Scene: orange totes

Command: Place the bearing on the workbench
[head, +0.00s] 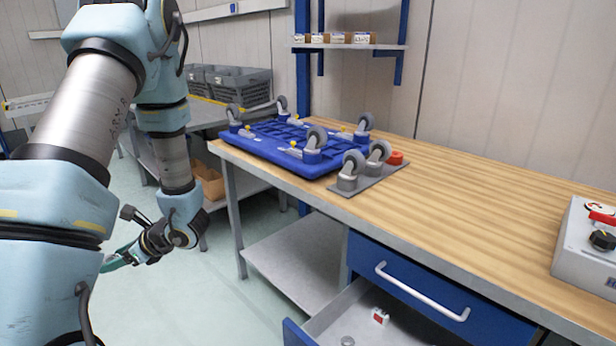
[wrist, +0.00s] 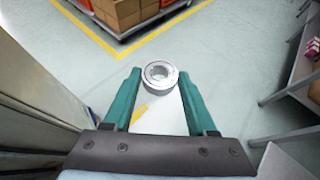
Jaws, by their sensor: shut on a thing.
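The bearing (wrist: 158,74) is a silver ring with an open centre. In the wrist view it sits between the tips of the two teal fingers of my gripper (wrist: 158,76), which is shut on it and holds it over the floor. In the head view my gripper (head: 113,262) hangs low at the left, apart from the workbench and below its top; the bearing cannot be made out there. The workbench (head: 470,205) has a wooden top and stands to the right of my gripper.
A blue wheeled frame (head: 290,143) and a grey plate with casters (head: 367,188) lie on the workbench's left part. A grey control box (head: 588,250) stands at its right. The middle is clear. A drawer (head: 365,318) below is open, with small items inside.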

